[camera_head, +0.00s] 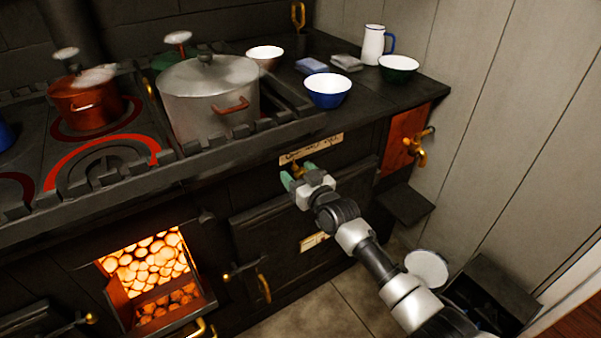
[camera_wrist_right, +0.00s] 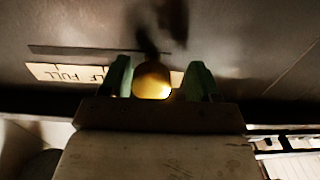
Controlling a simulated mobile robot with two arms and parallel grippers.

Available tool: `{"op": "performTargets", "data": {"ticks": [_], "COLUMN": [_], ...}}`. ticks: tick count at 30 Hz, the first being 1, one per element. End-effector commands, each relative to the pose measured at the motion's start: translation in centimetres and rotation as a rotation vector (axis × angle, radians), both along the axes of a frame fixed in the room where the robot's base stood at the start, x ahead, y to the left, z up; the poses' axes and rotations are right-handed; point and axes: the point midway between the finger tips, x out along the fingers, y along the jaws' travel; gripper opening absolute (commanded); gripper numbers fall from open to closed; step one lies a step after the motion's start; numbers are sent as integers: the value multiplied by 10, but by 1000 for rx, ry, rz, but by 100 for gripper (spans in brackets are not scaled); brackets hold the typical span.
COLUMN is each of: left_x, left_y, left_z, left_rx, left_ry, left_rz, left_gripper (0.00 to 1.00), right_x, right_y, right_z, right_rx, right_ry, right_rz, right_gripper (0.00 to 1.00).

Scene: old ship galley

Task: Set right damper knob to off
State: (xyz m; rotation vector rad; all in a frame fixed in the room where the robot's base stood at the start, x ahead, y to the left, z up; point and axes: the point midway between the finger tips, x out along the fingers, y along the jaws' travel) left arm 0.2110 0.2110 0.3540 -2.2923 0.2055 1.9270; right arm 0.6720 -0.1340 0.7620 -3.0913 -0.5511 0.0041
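The damper knob is a small brass knob (camera_head: 298,171) on the dark stove front, just below a cream label plate (camera_head: 311,148). My right gripper (camera_head: 298,175) is at the knob, with one green fingertip on each side of it. In the right wrist view the round brass knob (camera_wrist_right: 152,80) sits between the two green fingers (camera_wrist_right: 160,80). It is close to the left finger, and a narrow gap shows at the right finger. The label plate (camera_wrist_right: 62,73) behind it reads partly "FULL". The knob's pointer setting cannot be made out. My left gripper is not in view.
A large grey pot (camera_head: 208,98) and a red pot (camera_head: 88,103) stand on the stove top. A blue bowl (camera_head: 327,91) sits above the knob near the edge. A brass tap (camera_head: 418,147) sticks out at right. The lit firebox (camera_head: 150,268) is open at lower left.

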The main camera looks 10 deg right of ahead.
Motion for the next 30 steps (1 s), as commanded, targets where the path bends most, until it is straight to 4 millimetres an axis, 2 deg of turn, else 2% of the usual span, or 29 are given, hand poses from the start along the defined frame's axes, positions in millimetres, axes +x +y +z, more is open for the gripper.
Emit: {"op": "performTargets", "data": {"ticks": [8,11,14,24,30], "left_x": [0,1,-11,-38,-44], "left_y": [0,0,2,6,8], "left_z": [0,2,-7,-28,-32], "left_rx": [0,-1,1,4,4], "left_ry": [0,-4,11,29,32], "left_rz": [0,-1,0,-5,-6], "left_gripper": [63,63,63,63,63], "right_x": [0,-5,-18,-79,-98], "right_y": [-2,-5,-9,-30,-37], "right_z": [1,1,1,1,1], "right_rx": [-2,-2,-1,-1,-2], "right_ry": [-2,-2,0,1,-1], "right_rz": [-3,-4,-4,-1,-1], "right_gripper": [63,63,63,63,63]}}
